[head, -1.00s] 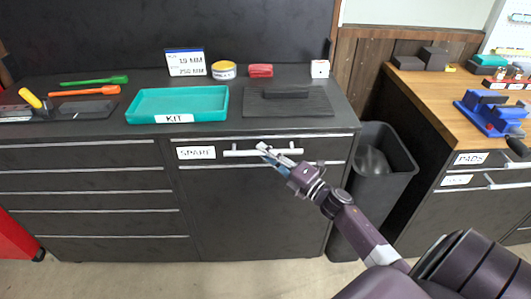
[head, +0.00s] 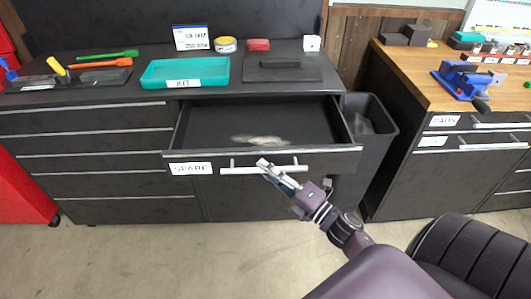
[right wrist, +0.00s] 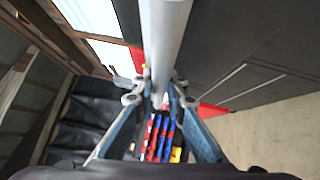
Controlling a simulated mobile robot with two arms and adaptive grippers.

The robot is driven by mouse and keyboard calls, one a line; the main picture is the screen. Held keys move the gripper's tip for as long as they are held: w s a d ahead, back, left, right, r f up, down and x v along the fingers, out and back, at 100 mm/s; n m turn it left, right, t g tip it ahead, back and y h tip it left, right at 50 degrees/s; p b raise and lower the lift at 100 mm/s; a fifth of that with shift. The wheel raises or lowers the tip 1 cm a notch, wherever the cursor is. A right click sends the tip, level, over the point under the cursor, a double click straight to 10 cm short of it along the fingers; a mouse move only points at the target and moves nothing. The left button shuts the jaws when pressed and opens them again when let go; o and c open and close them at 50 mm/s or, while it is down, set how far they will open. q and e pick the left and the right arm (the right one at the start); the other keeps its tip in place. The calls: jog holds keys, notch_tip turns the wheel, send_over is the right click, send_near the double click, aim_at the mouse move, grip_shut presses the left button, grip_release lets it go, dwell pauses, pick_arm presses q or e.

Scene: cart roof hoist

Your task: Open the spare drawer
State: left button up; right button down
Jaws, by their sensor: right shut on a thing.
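The spare drawer (head: 255,123) stands pulled out from the dark cabinet in the head view, with its label SPARE (head: 190,169) on the front at the left. Inside lies a pale, flat, light-brown patch or thing (head: 258,140) that I cannot make out; the rest of the drawer floor is bare. My right gripper (head: 270,170) is shut on the white bar handle (head: 240,170) of this drawer, near its middle. In the right wrist view the handle (right wrist: 164,40) runs between the two blue fingers (right wrist: 160,105). My left gripper is not in view.
A dark bin (head: 372,150) stands right of the cabinet. A wooden-topped bench (head: 415,75) is further right. Floor in front is clear.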

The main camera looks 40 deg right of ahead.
jog(key=s+a, duration=0.2)
jog(key=s, duration=0.1)
jog(key=shift+s, duration=0.2)
jog(key=shift+s+a, duration=0.15)
jog(key=shift+s, duration=0.05)
jog(key=shift+s+a, duration=0.1)
jog(key=shift+s, duration=0.05)
jog(key=c, duration=2.3)
grip_release()
jog(key=o, duration=0.4)
jog(key=shift+c, duration=0.2)
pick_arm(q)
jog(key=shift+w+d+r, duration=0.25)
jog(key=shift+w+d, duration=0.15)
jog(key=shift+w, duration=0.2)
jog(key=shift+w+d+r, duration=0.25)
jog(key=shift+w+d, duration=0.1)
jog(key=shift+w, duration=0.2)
pick_arm(e)
jog(key=v, duration=1.2)
